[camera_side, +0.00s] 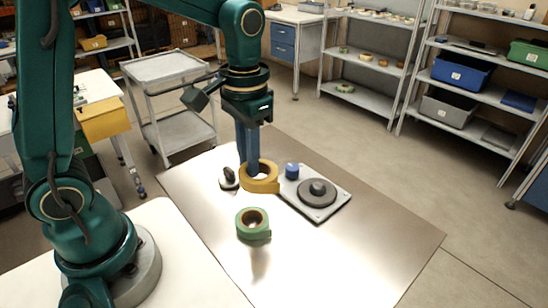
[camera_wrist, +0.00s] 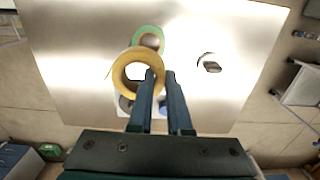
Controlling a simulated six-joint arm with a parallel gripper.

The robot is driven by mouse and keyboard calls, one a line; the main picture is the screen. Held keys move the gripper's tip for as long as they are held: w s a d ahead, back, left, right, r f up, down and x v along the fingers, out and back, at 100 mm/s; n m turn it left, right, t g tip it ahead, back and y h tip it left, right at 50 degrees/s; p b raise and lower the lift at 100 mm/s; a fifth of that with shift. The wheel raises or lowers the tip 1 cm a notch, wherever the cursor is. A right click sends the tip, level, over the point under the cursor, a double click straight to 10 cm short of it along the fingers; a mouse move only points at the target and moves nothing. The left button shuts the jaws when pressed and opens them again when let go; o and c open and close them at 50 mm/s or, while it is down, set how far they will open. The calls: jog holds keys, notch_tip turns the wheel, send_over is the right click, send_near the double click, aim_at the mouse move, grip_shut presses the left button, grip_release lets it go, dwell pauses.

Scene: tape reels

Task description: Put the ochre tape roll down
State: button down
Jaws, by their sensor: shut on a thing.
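My gripper (camera_side: 252,165) is shut on the wall of the ochre tape roll (camera_side: 262,187). In the wrist view, one finger of my gripper (camera_wrist: 161,76) is inside the hole of the ochre roll (camera_wrist: 118,74) and the other is outside its rim. The roll looks larger than the green roll there, so it appears raised off the table. In the side view it shows beside the left edge of a light plate (camera_side: 325,211) that bears a dark round hub (camera_side: 317,188) and a blue knob (camera_side: 292,170).
A green tape roll (camera_side: 250,231) lies on the metal table (camera_side: 350,250), in front of the ochre roll. A small dark-knobbed object (camera_side: 229,179) stands left of my gripper. The table's right and front areas are clear. A grey cart (camera_side: 165,68) stands behind.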

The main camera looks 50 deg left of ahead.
jog(key=n, duration=0.2)
jog(key=w+r+n, duration=0.1)
jog(key=shift+a+r+n, duration=0.1)
jog(key=shift+r+n, duration=0.05)
jog(key=shift+n, duration=0.25)
jog(key=w+a+r+n, duration=0.3)
jog(key=w+a+n, duration=0.25)
jog(key=n, duration=0.85)
jog(key=w+d+f, duration=0.1)
jog(key=d+f, duration=0.1)
jog(key=d, duration=0.1)
jog(key=w+d+f, duration=0.1)
jog(key=d+f, duration=0.1)
jog(key=d, duration=0.2)
jog(key=w+d+f, duration=0.2)
jog(key=d+f, duration=0.1)
jog(key=d, duration=0.1)
jog(key=shift+a+f, duration=0.1)
jog(key=shift+f, duration=1.85)
jog(key=shift+f, duration=0.2)
jog(key=shift+f, duration=0.35)
